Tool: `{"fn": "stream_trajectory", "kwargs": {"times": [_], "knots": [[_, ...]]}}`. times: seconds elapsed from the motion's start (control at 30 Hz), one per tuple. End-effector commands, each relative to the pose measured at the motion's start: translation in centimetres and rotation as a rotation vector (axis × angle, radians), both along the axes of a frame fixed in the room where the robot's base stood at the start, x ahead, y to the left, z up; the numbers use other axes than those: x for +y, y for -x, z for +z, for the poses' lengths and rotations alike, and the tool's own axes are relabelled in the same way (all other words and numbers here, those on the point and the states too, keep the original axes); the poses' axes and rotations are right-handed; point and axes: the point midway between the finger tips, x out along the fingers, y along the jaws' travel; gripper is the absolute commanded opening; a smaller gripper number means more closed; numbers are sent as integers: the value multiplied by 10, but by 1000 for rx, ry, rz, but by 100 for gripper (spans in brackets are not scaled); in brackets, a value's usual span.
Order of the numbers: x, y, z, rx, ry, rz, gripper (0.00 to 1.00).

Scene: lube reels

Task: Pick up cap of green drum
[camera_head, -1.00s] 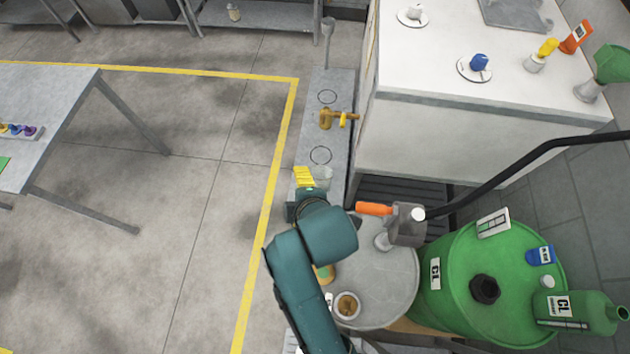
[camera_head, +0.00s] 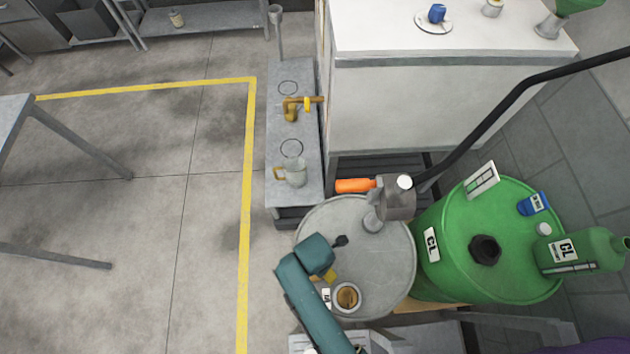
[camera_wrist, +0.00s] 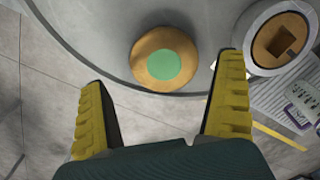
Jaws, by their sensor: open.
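The green drum (camera_head: 455,270) stands at the right in the head view. A black cap (camera_head: 485,249) sits on its top, near the middle. My gripper (camera_wrist: 163,72) is open and empty in the wrist view, its two yellow fingers spread. It is over the grey drum, left of the green drum, and apart from the cap. The arm mostly hides the fingers in the head view. The wrist view does not show the black cap. It shows a round orange item with a green centre (camera_wrist: 163,66) beyond the fingertips.
A black hose (camera_head: 490,130) rises rightward. A green bottle (camera_head: 590,249), blue tag (camera_head: 533,203) and white cap (camera_head: 543,229) are on the green drum.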

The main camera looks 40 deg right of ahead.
Motion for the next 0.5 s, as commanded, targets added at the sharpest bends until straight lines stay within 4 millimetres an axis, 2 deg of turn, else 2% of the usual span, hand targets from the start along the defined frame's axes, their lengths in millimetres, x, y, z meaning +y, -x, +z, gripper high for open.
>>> {"fn": "stream_trajectory", "kwargs": {"times": [0.1, 0.2, 0.47, 0.5], "knots": [[4, 5, -25, 6, -1, 1, 100], [4, 4, -39, 3, -1, 0, 100], [4, 4, -44, 1, -1, -1, 100], [4, 4, -44, 1, -1, 0, 96]]}}
